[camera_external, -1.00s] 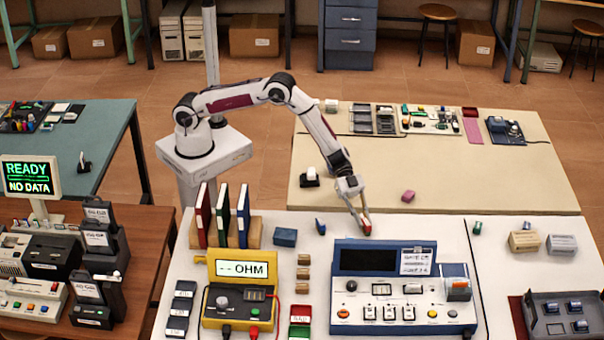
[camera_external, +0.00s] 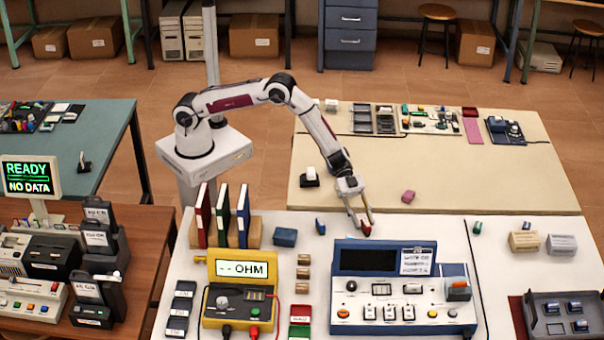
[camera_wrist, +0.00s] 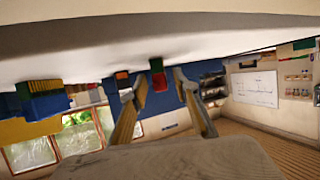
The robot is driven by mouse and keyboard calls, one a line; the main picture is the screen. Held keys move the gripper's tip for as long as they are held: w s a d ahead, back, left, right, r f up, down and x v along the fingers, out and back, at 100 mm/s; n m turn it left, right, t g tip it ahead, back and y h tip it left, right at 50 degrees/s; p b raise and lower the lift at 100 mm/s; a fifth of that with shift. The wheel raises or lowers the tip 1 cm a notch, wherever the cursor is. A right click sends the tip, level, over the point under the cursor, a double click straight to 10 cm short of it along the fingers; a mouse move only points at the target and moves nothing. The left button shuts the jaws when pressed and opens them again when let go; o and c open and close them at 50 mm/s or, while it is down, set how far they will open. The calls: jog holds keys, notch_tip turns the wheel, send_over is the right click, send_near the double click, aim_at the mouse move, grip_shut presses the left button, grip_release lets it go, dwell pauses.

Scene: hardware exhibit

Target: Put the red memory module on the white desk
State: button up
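The red memory module (camera_external: 366,229) stands on the white desk (camera_external: 425,226), just behind the blue instrument. In the wrist view the picture is upside down, and the red module (camera_wrist: 159,82) with a green part shows against the desk surface, between the fingers. My gripper (camera_external: 365,222) is low over the desk with its two fingers spread apart around the module. In the wrist view my gripper (camera_wrist: 155,92) shows clear gaps between each finger and the module. Whether a fingertip touches the desk cannot be told.
The blue instrument (camera_external: 385,290) stands close in front of my gripper. A small blue piece (camera_external: 320,227) and a blue block (camera_external: 285,237) lie to the left. A pink block (camera_external: 408,196) lies on the beige table (camera_external: 470,180) behind.

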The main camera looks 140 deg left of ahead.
jog(key=v, duration=1.2)
jog(key=shift+a+r, duration=0.1)
jog(key=shift+r, duration=0.1)
dwell(0.6)
notch_tip(320, 180, up, 14)
jog(key=w+n+y, duration=0.1)
jog(key=w+y, duration=0.1)
jog(key=y, duration=0.3)
jog(key=s+d+r+n+g+y, duration=0.1)
jog(key=s+d+r+y, duration=0.15)
jog(key=s+r, duration=0.2)
jog(key=s+d+r+n+g+y, duration=0.1)
jog(key=s+d+r, duration=0.25)
jog(key=r, duration=0.25)
jog(key=s+d+g+h, duration=0.1)
jog(key=s+d, duration=0.6)
jog(key=s, duration=0.4)
jog(key=s+d+f+n+g+h, duration=0.1)
jog(key=s+d+g, duration=0.1)
jog(key=s+d, duration=0.5)
jog(key=s+d+f+g+h, duration=0.1)
jog(key=s+d, duration=0.6)
jog(key=s, duration=0.7)
jog(key=shift+s+g, duration=0.4)
jog(key=shift+g, duration=0.1)
